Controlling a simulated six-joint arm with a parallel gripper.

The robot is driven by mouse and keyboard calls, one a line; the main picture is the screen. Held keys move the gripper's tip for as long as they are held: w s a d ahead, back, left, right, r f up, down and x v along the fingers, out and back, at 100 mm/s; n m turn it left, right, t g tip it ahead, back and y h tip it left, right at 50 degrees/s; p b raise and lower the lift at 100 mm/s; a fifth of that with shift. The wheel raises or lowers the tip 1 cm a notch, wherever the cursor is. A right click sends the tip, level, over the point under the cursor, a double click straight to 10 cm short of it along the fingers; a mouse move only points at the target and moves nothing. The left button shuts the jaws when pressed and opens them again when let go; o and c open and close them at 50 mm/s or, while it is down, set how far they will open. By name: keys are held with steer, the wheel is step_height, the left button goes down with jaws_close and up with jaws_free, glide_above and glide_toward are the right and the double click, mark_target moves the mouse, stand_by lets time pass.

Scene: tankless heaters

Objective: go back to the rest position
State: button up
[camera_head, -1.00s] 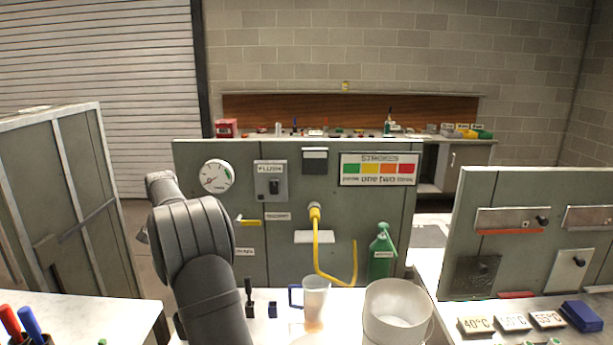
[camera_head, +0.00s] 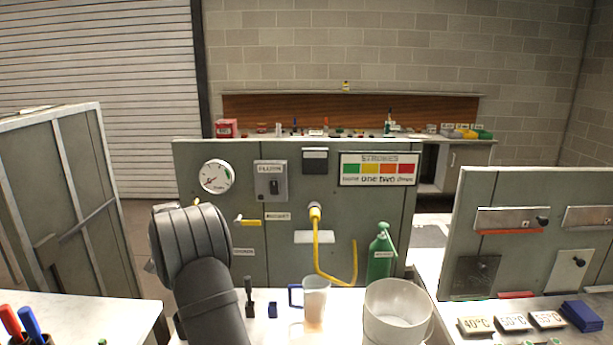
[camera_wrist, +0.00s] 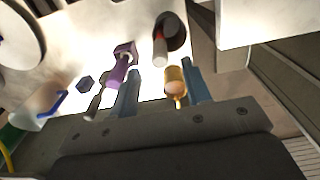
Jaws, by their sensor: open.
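My gripper (camera_wrist: 160,75) shows in the wrist view as two blue-grey fingers set well apart, so it is open. It hangs over a white bench top, with no object visibly clamped. A yellow-ended item (camera_wrist: 175,86) and a purple item (camera_wrist: 118,70) appear close to the fingers in that view; their distance from them is hard to tell. In the head view only my dark arm stands at left of centre, in front of the grey panel (camera_head: 290,245), and the gripper itself is hidden behind it.
On the bench are a clear mug with a blue handle (camera_head: 315,298), a white bucket (camera_head: 398,312) and a small blue block (camera_head: 272,310). A yellow hose (camera_head: 318,250) and a green bottle (camera_head: 380,256) are at the panel. A grey cabinet (camera_head: 70,200) stands at left.

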steer(key=s+d+f, duration=0.2)
steer(key=d, duration=1)
steer(key=s+d+f, duration=0.1)
steer(key=s+d, duration=0.2)
steer(key=d, duration=0.9)
steer(key=s+d+f, duration=0.2)
steer(key=d, duration=1)
steer(key=w+d+r+m, duration=0.1)
steer(key=d+r, duration=0.2)
steer(key=d, duration=0.5)
steer(key=shift+d+m, duration=0.15)
steer(key=shift+m, duration=0.15)
steer(key=shift+w, duration=0.1)
